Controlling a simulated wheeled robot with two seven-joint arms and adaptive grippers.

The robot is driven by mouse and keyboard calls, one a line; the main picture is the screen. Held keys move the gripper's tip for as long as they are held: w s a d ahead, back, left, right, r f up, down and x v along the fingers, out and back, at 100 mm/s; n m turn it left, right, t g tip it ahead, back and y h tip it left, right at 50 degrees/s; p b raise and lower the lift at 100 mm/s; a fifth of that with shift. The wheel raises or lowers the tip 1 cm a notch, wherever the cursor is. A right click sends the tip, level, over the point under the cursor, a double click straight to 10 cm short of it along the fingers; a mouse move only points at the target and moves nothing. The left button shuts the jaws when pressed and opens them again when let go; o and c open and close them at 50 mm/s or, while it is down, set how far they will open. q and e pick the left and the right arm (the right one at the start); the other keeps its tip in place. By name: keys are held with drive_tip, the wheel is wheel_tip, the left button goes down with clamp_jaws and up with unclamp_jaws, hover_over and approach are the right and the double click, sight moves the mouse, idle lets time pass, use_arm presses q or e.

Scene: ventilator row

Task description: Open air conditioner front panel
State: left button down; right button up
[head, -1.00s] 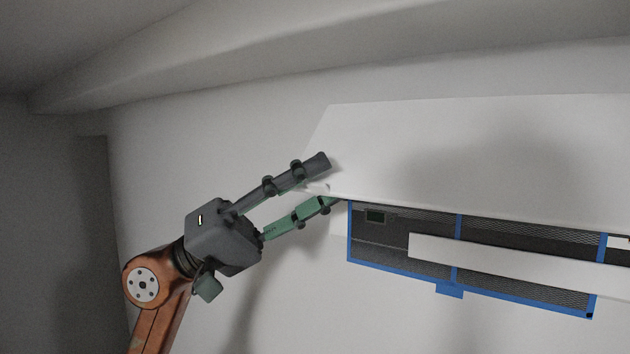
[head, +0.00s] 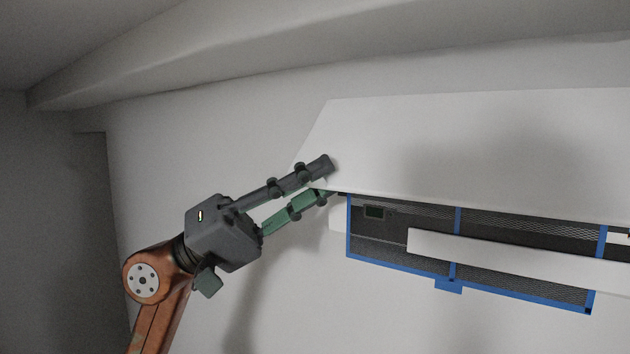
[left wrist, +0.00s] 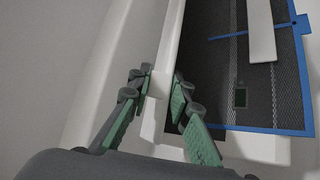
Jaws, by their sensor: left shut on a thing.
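The air conditioner's white front panel (head: 450,140) is swung up and out at the right of the head view, with the blue-framed filter (head: 410,225) showing below it. My left gripper (head: 327,178) is shut on the panel's lower left corner, one dark finger on the panel's outer face and one green finger underneath. In the left wrist view my left gripper (left wrist: 162,100) has its fingers on either side of the panel's white edge (left wrist: 155,110). The filter also shows there (left wrist: 270,80). My right gripper is in neither view.
A white bar (head: 500,255) crosses in front of the filter. A small dark display (head: 375,212) sits at the filter's upper left. A sloped ceiling ledge (head: 300,45) runs above the unit. The wall left of the unit is bare.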

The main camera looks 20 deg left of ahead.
use_arm(q)
drive_tip(key=s+r, duration=0.1)
drive_tip(key=s+a+r, duration=0.1)
drive_tip(key=r, duration=0.1)
drive_tip(key=shift+s+r, duration=0.2)
drive_tip(key=shift+r, duration=0.05)
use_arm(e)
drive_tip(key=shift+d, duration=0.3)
use_arm(q)
drive_tip(key=c, duration=2)
unclamp_jaws()
drive_tip(key=shift+o, duration=1)
drive_tip(key=shift+s, duration=0.1)
drive_tip(key=shift+f, duration=0.1)
drive_tip(key=shift+f, duration=0.15)
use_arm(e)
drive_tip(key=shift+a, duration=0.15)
